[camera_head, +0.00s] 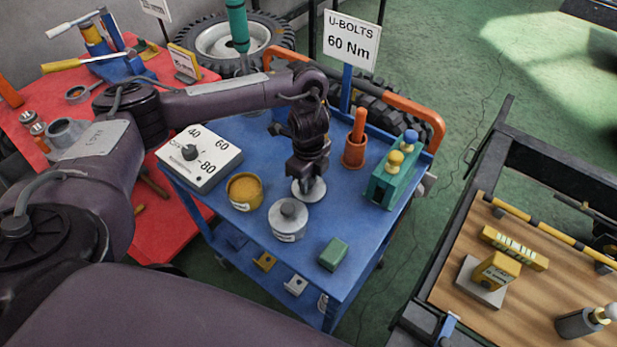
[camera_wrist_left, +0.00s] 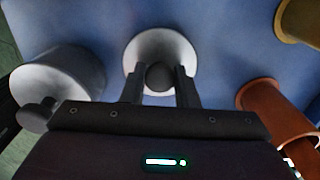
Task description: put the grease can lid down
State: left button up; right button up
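The grease can lid (camera_head: 312,193) is a pale round disc with a dark knob, at the middle of the blue cart top (camera_head: 335,225). It looks level, on or just above the surface. In the left wrist view the lid (camera_wrist_left: 160,42) lies under the fingertips. My left gripper (camera_head: 307,181) points down over it, its fingers close on both sides of the knob (camera_wrist_left: 160,76). The open yellow grease can (camera_head: 244,191), full of yellow-brown grease, stands left of the lid. My right gripper is not in view.
A grey can with a knobbed top (camera_head: 288,220) stands close in front of the lid. An orange cup (camera_head: 354,153), a green holder with knobs (camera_head: 389,184), a dial box (camera_head: 199,158) and a green block (camera_head: 334,254) are also on the cart.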

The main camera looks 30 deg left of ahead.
pick_arm(q)
jog(key=o, duration=0.5)
jog(key=shift+c, duration=0.2)
notch_tip(320, 180, up, 12)
jog(key=p, duration=0.4)
jog(key=shift+r, duration=0.15)
